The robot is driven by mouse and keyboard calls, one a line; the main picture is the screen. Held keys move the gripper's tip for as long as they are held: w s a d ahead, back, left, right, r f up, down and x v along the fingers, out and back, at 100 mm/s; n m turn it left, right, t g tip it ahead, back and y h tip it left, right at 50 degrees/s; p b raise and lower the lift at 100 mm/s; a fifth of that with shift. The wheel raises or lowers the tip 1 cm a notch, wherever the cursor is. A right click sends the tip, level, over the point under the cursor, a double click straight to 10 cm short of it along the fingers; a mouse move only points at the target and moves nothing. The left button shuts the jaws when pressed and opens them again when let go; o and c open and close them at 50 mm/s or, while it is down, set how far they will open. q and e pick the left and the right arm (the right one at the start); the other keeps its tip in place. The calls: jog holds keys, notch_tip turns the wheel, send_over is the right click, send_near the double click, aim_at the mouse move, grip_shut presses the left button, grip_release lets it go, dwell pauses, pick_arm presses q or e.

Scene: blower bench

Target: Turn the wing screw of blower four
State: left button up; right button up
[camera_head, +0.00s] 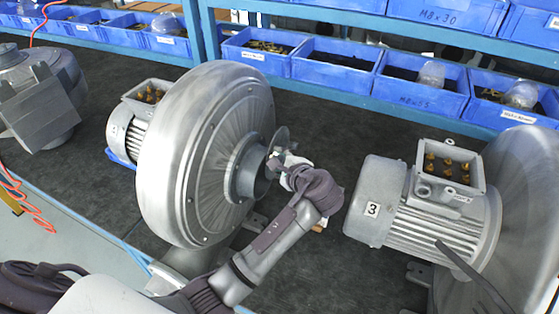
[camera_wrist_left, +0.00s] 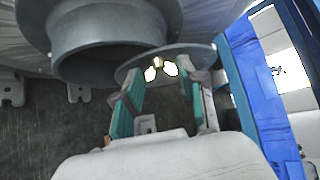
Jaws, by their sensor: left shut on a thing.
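The bright wing screw (camera_wrist_left: 160,69) sits at the flap's lower edge. My left gripper (camera_head: 287,168) reaches to the flap. In the left wrist view its teal fingers (camera_wrist_left: 160,100) are shut on the wing screw, whose hold is partly hidden. My right gripper is not in view.
A blower marked 3 (camera_head: 410,205) stands at the right, close to my left wrist. Another grey machine (camera_head: 40,95) stands at the left. Blue bins (camera_head: 330,66) fill the rack behind. The dark bench top (camera_head: 330,140) is free between the blowers.

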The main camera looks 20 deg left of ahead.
pick_arm(q)
jog(key=shift+a, duration=0.1)
jog(key=o, duration=1.1)
jog(key=shift+o, duration=0.2)
jog(key=v, duration=1.2)
jog(key=shift+f, duration=0.1)
